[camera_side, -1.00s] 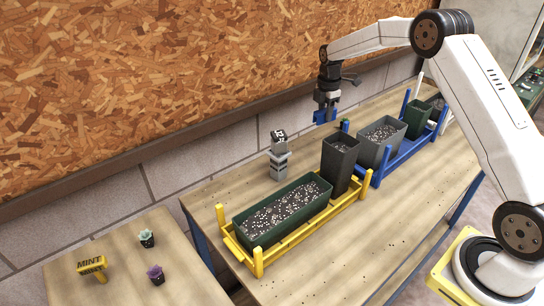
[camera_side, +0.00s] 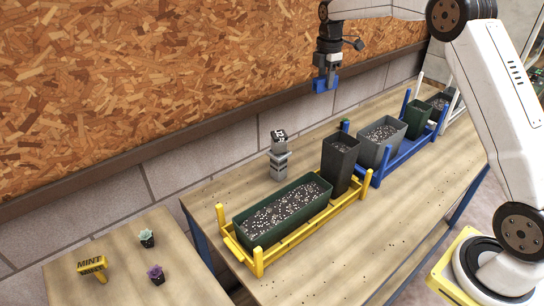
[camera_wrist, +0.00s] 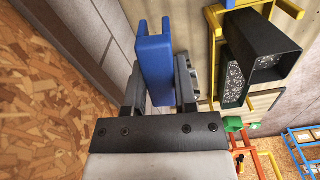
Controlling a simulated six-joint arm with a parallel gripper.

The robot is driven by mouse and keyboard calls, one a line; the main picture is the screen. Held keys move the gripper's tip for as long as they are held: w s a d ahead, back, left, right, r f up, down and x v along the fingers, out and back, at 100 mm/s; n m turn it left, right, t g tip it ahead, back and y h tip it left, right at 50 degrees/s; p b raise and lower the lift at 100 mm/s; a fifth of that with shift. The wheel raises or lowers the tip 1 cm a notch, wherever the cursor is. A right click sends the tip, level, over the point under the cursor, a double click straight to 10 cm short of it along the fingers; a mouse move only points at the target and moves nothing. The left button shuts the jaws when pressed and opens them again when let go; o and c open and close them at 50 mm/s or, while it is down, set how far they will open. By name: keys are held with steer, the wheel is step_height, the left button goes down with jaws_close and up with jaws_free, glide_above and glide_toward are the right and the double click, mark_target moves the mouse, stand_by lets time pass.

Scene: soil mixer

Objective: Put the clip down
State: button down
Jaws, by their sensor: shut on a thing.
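The clip is a blue U-shaped piece (camera_wrist: 154,68), seen large in the wrist view. In the side view the blue clip (camera_side: 324,85) hangs below my gripper (camera_side: 328,72), in the air near the chipboard wall. My gripper (camera_wrist: 158,85) is shut on the clip, with one dark finger on each side of it. The clip is clear of the table and touches nothing but my fingers.
A yellow rack (camera_side: 258,262) holds a long green planter (camera_side: 245,233) and a tall dark pot (camera_side: 339,165). A blue rack (camera_side: 376,178) with a grey pot (camera_side: 372,150) stands behind. A grey device (camera_side: 278,165) stands by the wall. The front strip of table is clear.

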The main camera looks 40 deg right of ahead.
steer(key=s+a+r, duration=0.1)
steer(key=s+a, duration=0.1)
steer(key=a, duration=0.8)
steer(key=n, duration=0.2)
glide_above(299, 286)
steer(key=shift+f, duration=9.2)
steer(key=shift+f, duration=1.75)
steer(key=shift+f, duration=0.1)
